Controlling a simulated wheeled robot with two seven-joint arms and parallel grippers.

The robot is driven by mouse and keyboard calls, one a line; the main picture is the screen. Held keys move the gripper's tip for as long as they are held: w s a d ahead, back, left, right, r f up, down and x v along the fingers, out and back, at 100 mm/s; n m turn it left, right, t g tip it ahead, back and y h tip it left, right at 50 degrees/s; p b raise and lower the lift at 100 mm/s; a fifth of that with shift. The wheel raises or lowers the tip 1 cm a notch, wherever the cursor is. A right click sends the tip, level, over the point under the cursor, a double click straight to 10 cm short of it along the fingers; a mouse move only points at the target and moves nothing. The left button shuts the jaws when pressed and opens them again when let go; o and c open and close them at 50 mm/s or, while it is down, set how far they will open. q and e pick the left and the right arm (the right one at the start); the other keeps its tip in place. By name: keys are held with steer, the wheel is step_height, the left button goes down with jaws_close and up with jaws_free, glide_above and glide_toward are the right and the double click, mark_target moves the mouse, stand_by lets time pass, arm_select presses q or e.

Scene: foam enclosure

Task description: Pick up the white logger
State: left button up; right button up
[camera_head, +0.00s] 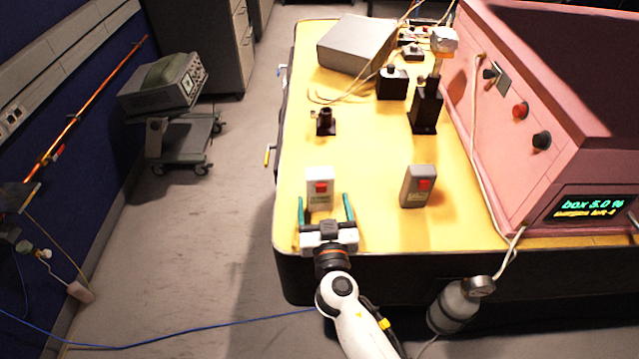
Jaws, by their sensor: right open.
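The white logger (313,203) stands on the yellow table top near its front left edge, with a red patch on its face. My right gripper (324,198) comes in from the front and is open. Its two green fingers are spread to the left and right of the logger's lower part, and I cannot tell if they touch it. A similar grey logger (408,188), also with a red patch, stands apart to the right. My left gripper is not in view.
A pink enclosure (500,130) with a lit display (590,207) fills the table's right side. Black mounts (426,108), a small black post (325,124) and a grey box (355,45) stand further back. The yellow table top (365,165) is clear between the loggers.

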steer(key=shift+w+a+r+p, duration=0.2)
steer(key=shift+w+p, duration=0.15)
steer(key=shift+w, duration=0.25)
steer(key=w, duration=0.1)
steer(key=w+p, duration=0.1)
steer(key=w, duration=0.2)
steer(key=shift+a+r+p, duration=0.15)
steer(key=shift+a+p, duration=0.2)
steer(key=shift+p, duration=0.05)
steer(key=shift+w, duration=0.15)
steer(key=c, duration=1.1)
step_height(320, 180, up, 10)
steer(key=p, duration=0.7)
